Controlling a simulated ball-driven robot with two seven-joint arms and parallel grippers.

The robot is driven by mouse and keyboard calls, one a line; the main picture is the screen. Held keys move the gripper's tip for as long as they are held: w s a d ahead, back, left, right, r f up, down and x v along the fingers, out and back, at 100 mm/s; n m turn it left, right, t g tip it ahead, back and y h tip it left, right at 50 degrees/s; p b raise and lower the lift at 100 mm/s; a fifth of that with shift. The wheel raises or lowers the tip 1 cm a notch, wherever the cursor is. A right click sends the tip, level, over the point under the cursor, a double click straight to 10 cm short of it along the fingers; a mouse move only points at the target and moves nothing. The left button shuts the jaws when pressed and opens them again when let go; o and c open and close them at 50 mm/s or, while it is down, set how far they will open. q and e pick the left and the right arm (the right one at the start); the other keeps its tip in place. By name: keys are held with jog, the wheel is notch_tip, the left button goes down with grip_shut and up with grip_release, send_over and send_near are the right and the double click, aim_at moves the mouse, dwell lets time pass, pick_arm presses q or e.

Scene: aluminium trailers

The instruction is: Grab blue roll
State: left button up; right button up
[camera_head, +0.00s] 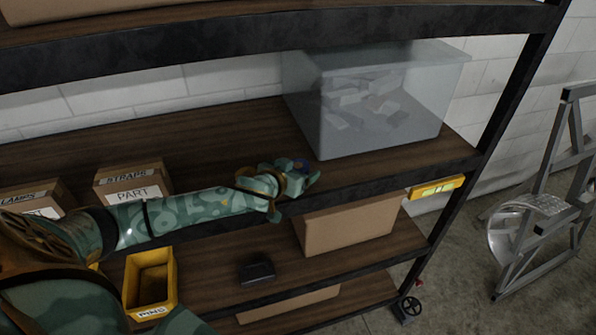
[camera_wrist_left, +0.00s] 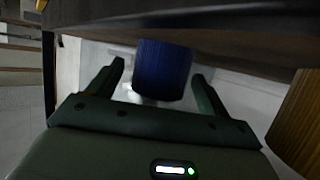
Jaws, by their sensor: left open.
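The blue roll (camera_wrist_left: 162,70) shows large in the left wrist view, between the two open fingers of my left gripper (camera_wrist_left: 160,82). A gap shows on either side of it, so the fingers do not look closed on it. In the head view only a small part of the blue roll (camera_head: 302,166) shows at the tip of my left gripper (camera_head: 305,175), near the front edge of the middle shelf (camera_head: 220,135). The gripper hides most of the roll there. My right gripper is not in view.
A clear bin (camera_head: 400,135) with pale pieces stands behind, at the right. Labelled cardboard boxes (camera_head: 133,180) stand at the left. A yellow bin (camera_head: 150,280), a dark object (camera_head: 257,268) and a cardboard box (camera_head: 345,228) are below. A yellow level (camera_head: 436,187) is on the front edge.

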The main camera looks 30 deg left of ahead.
pick_arm(q)
jog(key=shift+w+f, duration=0.25)
jog(key=shift+w, duration=0.2)
jog(key=shift+s+r, duration=0.1)
jog(key=shift+s, duration=0.05)
jog(key=c, duration=1.1)
